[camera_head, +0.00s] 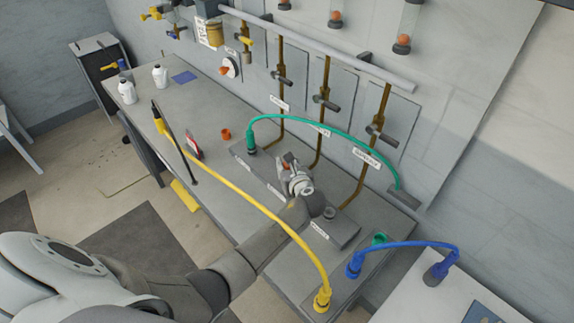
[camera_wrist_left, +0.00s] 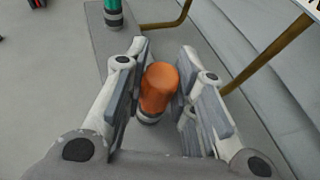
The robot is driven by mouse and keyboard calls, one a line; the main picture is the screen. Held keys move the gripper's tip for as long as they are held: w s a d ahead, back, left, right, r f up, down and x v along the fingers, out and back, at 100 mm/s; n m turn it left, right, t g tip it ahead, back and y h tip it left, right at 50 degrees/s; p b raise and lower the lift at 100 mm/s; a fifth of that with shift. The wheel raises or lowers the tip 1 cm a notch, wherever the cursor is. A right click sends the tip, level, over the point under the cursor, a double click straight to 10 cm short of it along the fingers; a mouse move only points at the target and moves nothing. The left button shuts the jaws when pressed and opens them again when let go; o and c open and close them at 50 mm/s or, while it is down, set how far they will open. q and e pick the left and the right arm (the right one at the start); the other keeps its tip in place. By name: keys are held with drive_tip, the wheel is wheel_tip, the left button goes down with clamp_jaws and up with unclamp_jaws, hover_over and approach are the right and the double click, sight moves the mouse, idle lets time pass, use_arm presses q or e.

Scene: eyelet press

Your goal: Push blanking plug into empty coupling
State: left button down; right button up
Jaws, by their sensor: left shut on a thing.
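My left gripper (camera_head: 291,168) is over the raised grey strip (camera_head: 343,234) on the bench. In the left wrist view the left gripper (camera_wrist_left: 160,85) has its fingers on both sides of the orange blanking plug (camera_wrist_left: 159,88), shut on it. The plug stands roughly upright. A grey and dark ring, seemingly a coupling (camera_wrist_left: 150,117), shows directly under it; I cannot tell how deep the plug sits. In the head view the plug is mostly hidden by the gripper. A round grey coupling (camera_head: 330,212) on the strip shows no hose. My right gripper is not in view.
A green hose (camera_head: 318,127) arches behind the gripper. A yellow hose (camera_head: 250,203) crosses in front, and a blue hose (camera_head: 405,244) is at right. A loose orange piece (camera_head: 226,134) lies on the bench (camera_head: 185,97). Brown pipes with valves stand along the wall.

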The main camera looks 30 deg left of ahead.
use_arm(q)
drive_tip(key=shift+f, duration=0.1)
drive_tip(key=c, duration=1.1)
unclamp_jaws()
drive_tip(key=shift+r+p, duration=0.7)
drive_tip(key=shift+r, duration=1.8)
